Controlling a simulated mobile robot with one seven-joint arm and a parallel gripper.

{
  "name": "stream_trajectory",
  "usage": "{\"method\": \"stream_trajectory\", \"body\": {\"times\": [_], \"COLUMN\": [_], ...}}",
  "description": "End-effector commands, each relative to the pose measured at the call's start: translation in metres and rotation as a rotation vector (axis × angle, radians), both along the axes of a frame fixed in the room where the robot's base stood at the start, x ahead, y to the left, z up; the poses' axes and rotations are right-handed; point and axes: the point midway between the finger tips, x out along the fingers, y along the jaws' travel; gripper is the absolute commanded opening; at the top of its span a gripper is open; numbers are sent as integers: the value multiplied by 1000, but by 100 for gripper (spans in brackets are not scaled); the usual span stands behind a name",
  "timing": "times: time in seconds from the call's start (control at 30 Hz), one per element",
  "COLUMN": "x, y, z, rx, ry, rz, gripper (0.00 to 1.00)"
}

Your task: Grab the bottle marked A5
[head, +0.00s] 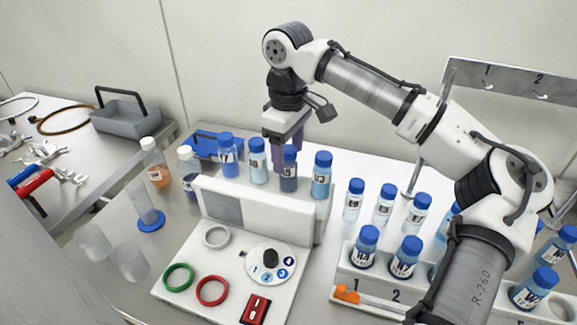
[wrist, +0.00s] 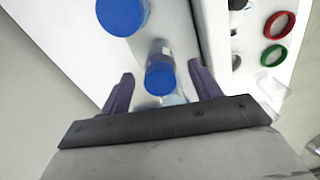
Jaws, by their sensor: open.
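My gripper (head: 288,152) is open, pointing down over the row of blue-capped bottles behind the white device. One bottle (head: 289,172) stands directly below the jaws, its cap close to the fingertips. In the wrist view its blue cap (wrist: 160,78) lies between the two spread fingers, with no clear contact. I cannot read its label surely, so I cannot confirm which bottle is A5. In the same row stand a bottle to its right (head: 322,176) and two to its left, one nearer (head: 257,162) and one farther (head: 228,157). All are upright.
The white device (head: 265,215) with a dial (head: 270,262) and colored rings stands in front of the row. A numbered bottle rack (head: 375,283) and several more bottles are at right. A blue tray (head: 203,142) and white-capped bottles (head: 155,160) are at left.

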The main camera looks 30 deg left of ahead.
Motion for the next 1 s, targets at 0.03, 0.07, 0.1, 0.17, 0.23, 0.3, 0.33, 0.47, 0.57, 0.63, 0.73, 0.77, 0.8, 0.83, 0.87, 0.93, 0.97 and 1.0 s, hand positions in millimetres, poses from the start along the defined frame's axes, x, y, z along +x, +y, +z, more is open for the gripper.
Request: {"method": "stream_trajectory", "body": {"times": [0.03,0.07,0.1,0.17,0.23,0.3,0.33,0.47,0.57,0.63,0.73,0.77,0.8,0.83,0.87,0.93,0.97,1.0], "x": [0,0,0,0,0,0,0,0,0,0,0,0,0,0,0,0,0,0], "y": [-2,-1,-1,-1,-1,-1,-1,0,0,0,0,0,0,0,0,0,0,0], "z": [-4,-9,-15,-21,-26,-27,-28,-28,-27,-27,-27,-27,-27,-27,-27,-27,-27,-27], "rx": [-3,-3,-2,-2,-1,0,0,0,0,0,0,0,0,0,0,0,0,0], "ry": [0,0,-1,-1,-1,-1,-1,-1,-1,-1,-1,-1,-1,-1,-1,-1,-1,-1], "rz": [0,0,0,1,1,1,1,1,1,1,1,1,1,1,1,1,1,1], "gripper": [63,63,63,63,63,63,63,63,50,41,28,24,18,14,14,14,14,14]}}
